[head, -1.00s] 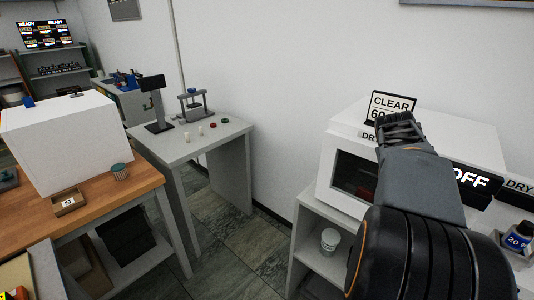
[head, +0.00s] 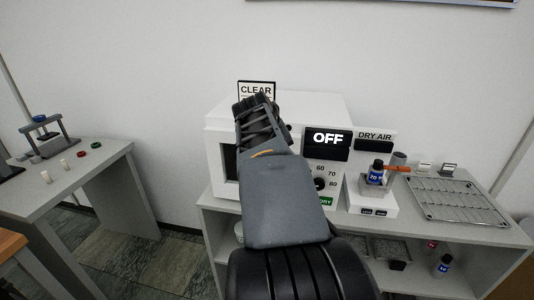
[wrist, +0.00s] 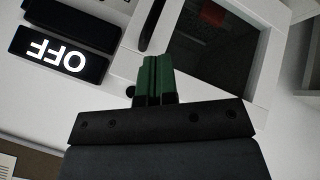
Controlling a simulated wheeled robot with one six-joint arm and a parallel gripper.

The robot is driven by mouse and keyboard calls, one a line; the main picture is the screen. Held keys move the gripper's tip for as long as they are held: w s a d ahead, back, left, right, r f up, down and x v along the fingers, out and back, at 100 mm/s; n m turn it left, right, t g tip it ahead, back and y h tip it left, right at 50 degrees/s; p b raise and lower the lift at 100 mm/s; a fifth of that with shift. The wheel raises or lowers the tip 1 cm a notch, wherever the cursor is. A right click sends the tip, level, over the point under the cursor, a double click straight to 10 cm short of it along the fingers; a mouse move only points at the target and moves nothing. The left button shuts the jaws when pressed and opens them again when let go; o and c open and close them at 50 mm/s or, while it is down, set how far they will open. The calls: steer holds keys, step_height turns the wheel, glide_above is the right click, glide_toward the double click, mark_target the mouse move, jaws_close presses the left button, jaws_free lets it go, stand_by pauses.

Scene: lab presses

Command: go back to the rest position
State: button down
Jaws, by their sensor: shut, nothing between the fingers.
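My gripper (wrist: 152,68) shows in the wrist view with its two green fingers shut together and nothing between them. Behind the fingers are the dark window and the white front of the drying oven (wrist: 115,80), with its OFF display upside down at the left. In the head view my arm rises from the bottom middle and covers part of the oven (head: 320,110); the fingers cannot be made out there. The oven's display (head: 327,139) reads OFF.
A DRY AIR unit (head: 374,138) with a blue-labelled bottle (head: 376,172) stands right of the oven. A wire rack (head: 460,200) lies on the grey bench (head: 500,238). At the left, a grey table (head: 95,165) holds a small press (head: 45,135). Floor shows between table and bench.

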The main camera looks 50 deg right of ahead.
steer(key=s+a+r, duration=0.1)
steer(key=s+r, duration=0.3)
steer(key=r, duration=0.2)
steer(key=shift+s+a+r, duration=0.2)
steer(key=shift+s+r, duration=0.05)
steer(key=shift+s, duration=0.05)
steer(key=w+a+f+n+t+y+p, duration=0.15)
steer(key=w+a+f+y, duration=0.35)
steer(key=a+f, duration=0.75)
steer(key=a+f+n+y, duration=0.1)
steer(key=a+f+n, duration=0.1)
steer(key=a, duration=0.6)
steer(key=a+f+n+y+p, duration=0.1)
steer(key=a+f+n, duration=0.2)
steer(key=a+f, duration=0.2)
steer(key=a, duration=0.3)
steer(key=shift+a+f, duration=0.15)
steer(key=shift+a, duration=0.05)
steer(key=shift+d+t, duration=0.1)
steer(key=shift+t, duration=0.15)
